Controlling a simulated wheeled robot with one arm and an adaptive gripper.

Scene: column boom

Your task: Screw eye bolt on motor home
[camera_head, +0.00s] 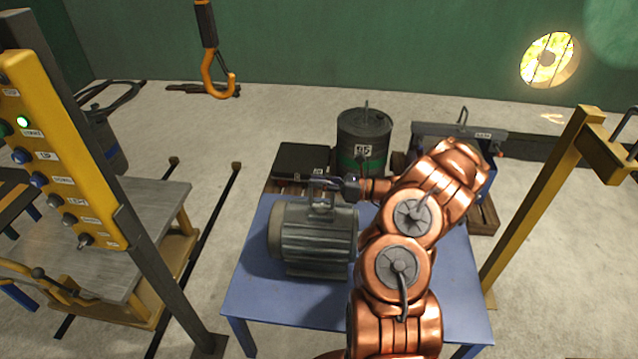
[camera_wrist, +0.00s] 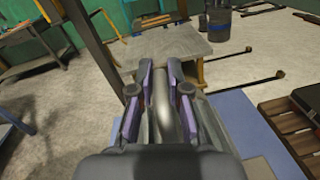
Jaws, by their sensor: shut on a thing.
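The grey ribbed motor housing (camera_head: 315,243) lies on its side on the blue table. My gripper (camera_head: 326,183) is at the top of the motor, reaching in from the right. It is shut on the metal eye bolt (camera_head: 321,201), which is at the top of the housing. In the wrist view, the eye bolt's rounded grey ring (camera_wrist: 162,112) shows between the two fingers of my gripper (camera_wrist: 161,82). The bolt's thread and the hole are hidden, so I cannot tell how deep it sits.
The blue table (camera_head: 255,300) is clear at its front left. An orange hook (camera_head: 217,78) hangs above, behind the motor. A dark green drum (camera_head: 364,140) and a black box (camera_head: 300,160) stand behind the table. A yellow control panel (camera_head: 58,150) stands at left.

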